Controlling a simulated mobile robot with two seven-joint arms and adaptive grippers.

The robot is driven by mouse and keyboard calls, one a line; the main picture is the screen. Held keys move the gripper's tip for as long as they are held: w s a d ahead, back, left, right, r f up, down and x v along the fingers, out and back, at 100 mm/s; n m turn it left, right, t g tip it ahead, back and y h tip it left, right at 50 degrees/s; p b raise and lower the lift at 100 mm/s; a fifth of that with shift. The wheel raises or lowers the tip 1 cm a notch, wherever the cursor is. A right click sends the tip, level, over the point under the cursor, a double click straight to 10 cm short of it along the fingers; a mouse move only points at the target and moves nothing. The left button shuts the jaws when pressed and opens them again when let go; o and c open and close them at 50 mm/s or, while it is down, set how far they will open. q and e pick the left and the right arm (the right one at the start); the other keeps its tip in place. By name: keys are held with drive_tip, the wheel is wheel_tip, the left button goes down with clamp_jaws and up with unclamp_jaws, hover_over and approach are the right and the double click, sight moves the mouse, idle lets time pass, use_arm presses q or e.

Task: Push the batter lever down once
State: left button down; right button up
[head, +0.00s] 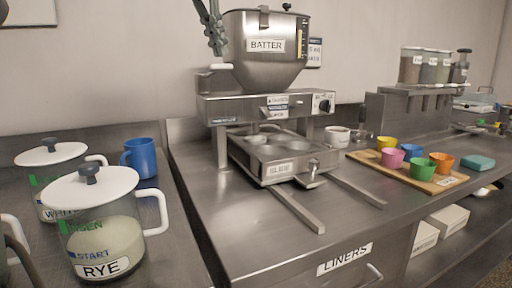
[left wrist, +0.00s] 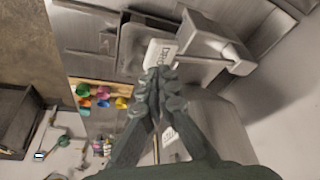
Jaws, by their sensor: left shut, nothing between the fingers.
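The steel batter hopper (head: 266,62), labelled BATTER, stands on the machine at the back of the counter. A pale lever handle (head: 220,67) sticks out at the hopper's lower left. My left gripper (head: 217,50) points down from the top of the head view, just above this handle, beside the hopper. Its fingers (left wrist: 158,76) are closed together and empty in the left wrist view. I cannot tell whether the fingertips touch the lever. My right gripper is not in view.
Below the hopper is a pan carriage (head: 275,165) on two rails reaching forward. Jars marked RYE (head: 105,225) and WHITE (head: 50,165) and a blue mug (head: 141,157) stand left. A wooden board (head: 415,177) with several coloured cups lies right.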

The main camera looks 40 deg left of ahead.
sight(218, 65)
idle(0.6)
use_arm(q)
drive_tip(key=shift+f+b, duration=0.45)
drive_tip(key=shift+f, duration=0.95)
drive_tip(key=shift+f+b, duration=0.6)
drive_tip(key=shift+f, duration=2)
drive_tip(key=shift+r, duration=0.15)
wheel_tip(218, 65, up, 3)
drive_tip(key=p, duration=0.3)
drive_tip(key=shift+r, duration=2.3)
